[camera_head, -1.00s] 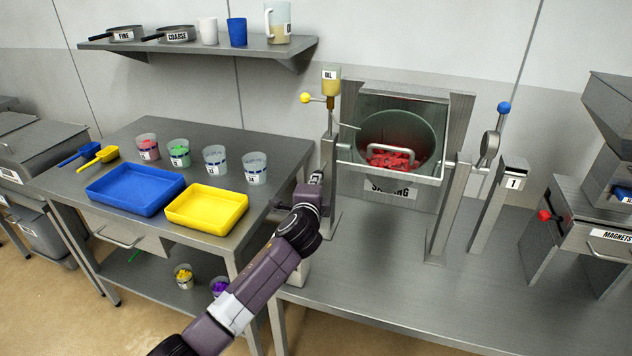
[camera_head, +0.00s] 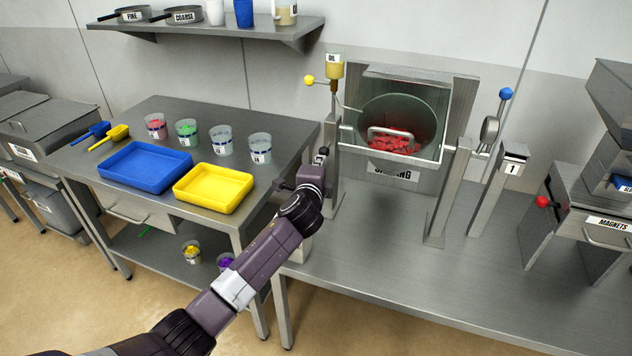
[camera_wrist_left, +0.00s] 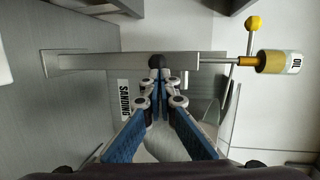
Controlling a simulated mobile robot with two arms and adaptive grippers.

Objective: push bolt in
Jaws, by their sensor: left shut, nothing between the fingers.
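The bolt shows as a dark rounded knob (camera_wrist_left: 157,62) on the left metal post of the sanding stand in the left wrist view. How far it sticks out cannot be told. The left post (camera_head: 334,185) stands beside the drum (camera_head: 375,112). My left gripper (camera_head: 322,155) is at the outer side of this post, and the arm hides part of it. In the left wrist view the blue-padded fingers (camera_wrist_left: 160,88) are shut and empty, their tips at or just short of the knob. Contact cannot be told. My right gripper is not in view.
An oil bottle (camera_head: 334,65) with a yellow ball handle (camera_head: 309,80) sits atop the post. The drum holds red pieces (camera_head: 398,142). To the left is a table with a blue tray (camera_head: 145,178) and a yellow tray (camera_head: 213,198). The bench front (camera_head: 375,260) is clear.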

